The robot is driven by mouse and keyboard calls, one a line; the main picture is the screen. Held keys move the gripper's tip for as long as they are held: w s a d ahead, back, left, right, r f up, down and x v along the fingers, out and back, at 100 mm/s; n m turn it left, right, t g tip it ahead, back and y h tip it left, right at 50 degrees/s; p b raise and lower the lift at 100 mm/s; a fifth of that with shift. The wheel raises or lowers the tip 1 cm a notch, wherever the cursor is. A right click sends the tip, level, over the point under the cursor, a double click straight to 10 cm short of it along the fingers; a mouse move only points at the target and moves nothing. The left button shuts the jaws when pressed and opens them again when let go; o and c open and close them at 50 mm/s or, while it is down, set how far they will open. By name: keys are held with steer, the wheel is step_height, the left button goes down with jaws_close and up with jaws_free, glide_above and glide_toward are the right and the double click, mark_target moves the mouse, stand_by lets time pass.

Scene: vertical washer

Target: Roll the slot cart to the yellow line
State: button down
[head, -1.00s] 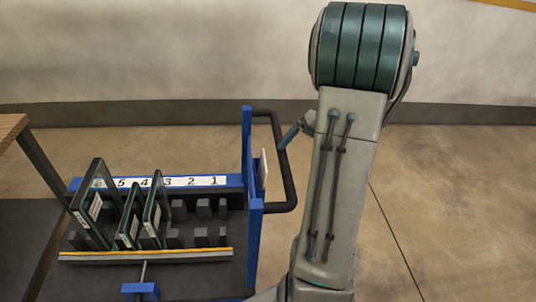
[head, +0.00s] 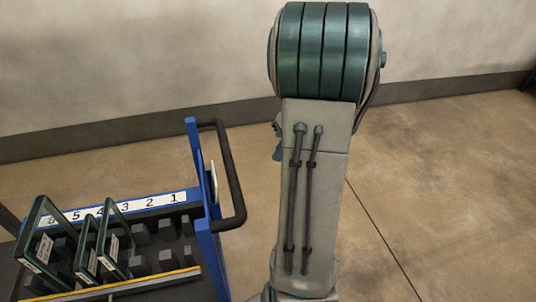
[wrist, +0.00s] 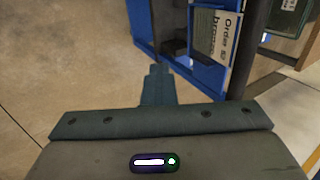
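The blue slot cart (head: 203,210) stands at the lower left of the head view, with a strip numbered along its back and several dark green framed panels in its left slots. Its dark push handle (head: 236,180) sticks out on the right side. The handle also shows in the wrist view (wrist: 250,45) as a dark bar right of my fingers. My gripper (wrist: 158,78) has its fingers together, with nothing between them, apart from the handle. In the head view my arm hides most of it. No yellow line shows on the floor.
A printed order card (wrist: 226,40) is on the cart's end. A wooden table edge (wrist: 292,52) shows at right in the wrist view. A wall with a dark base strip (head: 110,133) runs behind. The floor (head: 440,190) to the right is clear.

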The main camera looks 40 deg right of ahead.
steer(key=s+d, duration=0.1)
steer(key=d, duration=0.6)
steer(key=shift+s+f, duration=0.2)
steer(key=shift+s, duration=0.2)
stand_by(0.4)
stand_by(0.5)
steer(key=s+d+p, duration=0.1)
steer(key=s+d, duration=0.3)
steer(key=d, duration=0.9)
steer(key=shift+s, duration=0.15)
stand_by(1.5)
steer(key=shift+d, duration=0.1)
stand_by(0.5)
